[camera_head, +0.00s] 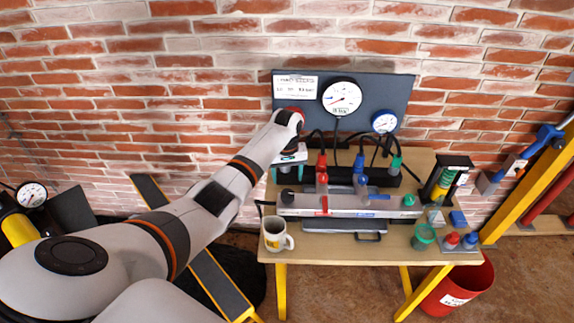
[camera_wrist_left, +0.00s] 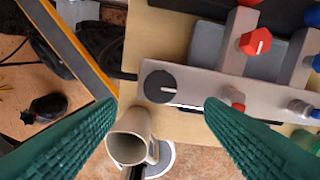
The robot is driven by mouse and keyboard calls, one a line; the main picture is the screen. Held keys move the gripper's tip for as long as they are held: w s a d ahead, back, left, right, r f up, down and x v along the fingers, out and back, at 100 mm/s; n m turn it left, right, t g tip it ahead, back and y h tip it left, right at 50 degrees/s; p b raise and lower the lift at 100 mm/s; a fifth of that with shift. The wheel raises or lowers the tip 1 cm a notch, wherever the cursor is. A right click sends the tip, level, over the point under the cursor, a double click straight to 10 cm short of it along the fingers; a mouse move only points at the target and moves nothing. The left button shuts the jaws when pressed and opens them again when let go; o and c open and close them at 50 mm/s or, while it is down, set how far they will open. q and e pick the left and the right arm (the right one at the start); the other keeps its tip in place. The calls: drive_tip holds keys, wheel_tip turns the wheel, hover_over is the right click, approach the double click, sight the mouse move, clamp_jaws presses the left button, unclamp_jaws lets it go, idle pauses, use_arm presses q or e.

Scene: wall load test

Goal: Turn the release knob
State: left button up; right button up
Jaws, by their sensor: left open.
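A round black knob with a white pointer line (camera_wrist_left: 160,86) sits at the left end of a grey manifold block; in the head view it is small (camera_head: 287,194). I cannot read a label naming it the release knob. My left gripper (camera_head: 288,172) is over the left end of the bench. Its green ribbed fingers (camera_wrist_left: 159,104) are spread wide, with the black knob between and beyond their tips, apart from both. Red (camera_wrist_left: 255,41), blue and green knobs also sit on the block. My right gripper is not in view.
A mug (camera_head: 276,234) stands at the bench's front left, close below the left fingers in the wrist view. Upright valves with red, blue and green tops stand behind the block (camera_head: 340,204). Gauges (camera_head: 342,98) hang on a dark wall panel. A red bin (camera_head: 460,287) is at the right.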

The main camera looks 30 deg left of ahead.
use_arm(q)
drive_tip(key=shift+r, duration=2.1)
